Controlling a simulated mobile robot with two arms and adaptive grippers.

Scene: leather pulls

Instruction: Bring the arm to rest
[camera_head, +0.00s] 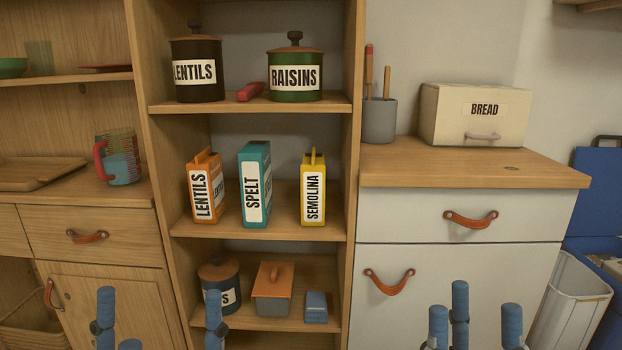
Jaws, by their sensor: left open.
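My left gripper (160,320) shows at the bottom edge, left of centre. Its blue fingers stand apart with nothing between them, in front of the lower left cabinet and the shelf unit. My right gripper (481,318) shows at the bottom edge, right of centre, in front of the white cabinet door (410,310). Its blue fingers also stand apart, with no object seen between them. The arms behind both grippers are below the picture.
The shelf unit (355,150) holds canisters, boxes and a lidded crock (272,290). Orange leather pulls, such as one on the white drawer (470,220), stick out. A bread box (473,118) stands on the counter (430,165); a white bin (572,300) stands at right.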

